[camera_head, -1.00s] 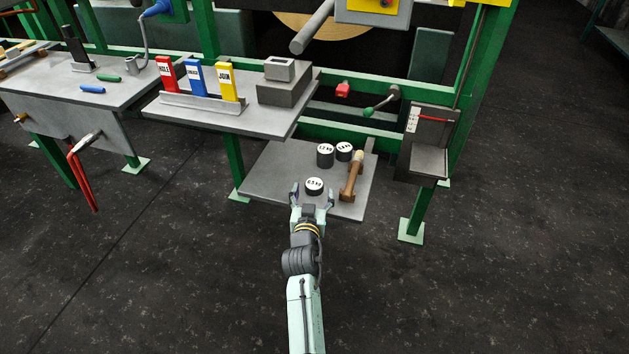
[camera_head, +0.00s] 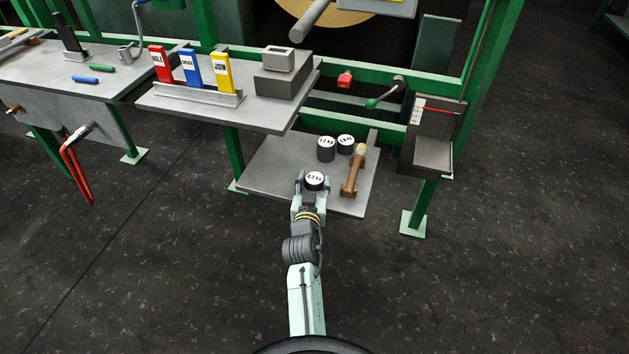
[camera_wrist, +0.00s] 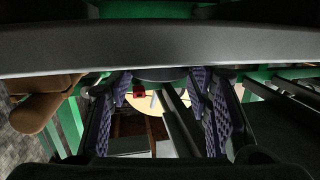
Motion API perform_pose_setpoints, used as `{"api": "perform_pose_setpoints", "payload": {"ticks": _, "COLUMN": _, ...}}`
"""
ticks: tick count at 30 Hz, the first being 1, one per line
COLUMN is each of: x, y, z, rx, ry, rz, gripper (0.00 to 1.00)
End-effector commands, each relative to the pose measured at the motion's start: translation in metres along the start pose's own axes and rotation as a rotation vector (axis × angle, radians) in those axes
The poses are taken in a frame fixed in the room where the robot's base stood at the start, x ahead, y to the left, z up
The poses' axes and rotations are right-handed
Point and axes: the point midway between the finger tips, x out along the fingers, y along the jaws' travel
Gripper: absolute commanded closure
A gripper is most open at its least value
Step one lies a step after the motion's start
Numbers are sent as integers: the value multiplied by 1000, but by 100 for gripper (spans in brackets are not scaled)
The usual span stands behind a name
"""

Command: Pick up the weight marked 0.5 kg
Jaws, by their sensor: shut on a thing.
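The weight marked 0.5 kg (camera_head: 315,179), a short dark cylinder with a white labelled top, is upright at the front of the low grey shelf (camera_head: 271,166). My gripper (camera_head: 314,185) reaches it from the front and is shut on it, a finger at each side. I cannot tell whether its base is clear of the shelf. In the wrist view, the purple finger pads flank a dark shape, probably the weight (camera_wrist: 160,74); its label is hidden there. Two other dark weights stand behind it, a left one (camera_head: 326,150) and a right one (camera_head: 345,144).
A wooden mallet (camera_head: 352,176) lies close to the right of my gripper and shows in the wrist view (camera_wrist: 38,112). The upper shelf (camera_head: 215,113) with red, blue and yellow blocks overhangs at the left. A green frame post (camera_head: 421,205) stands at the right.

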Motion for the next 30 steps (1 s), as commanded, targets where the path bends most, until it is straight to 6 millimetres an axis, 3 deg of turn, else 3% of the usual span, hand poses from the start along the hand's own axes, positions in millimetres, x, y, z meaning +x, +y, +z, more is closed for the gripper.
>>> {"api": "perform_pose_setpoints", "payload": {"ticks": 16, "x": 0, "y": 0, "z": 0, "rx": 0, "ry": 0, "rz": 1, "gripper": 100}}
{"api": "perform_pose_setpoints", "payload": {"ticks": 30, "x": 2, "y": -1, "z": -14, "rx": 1, "ry": 6, "rz": 0, "gripper": 100}}
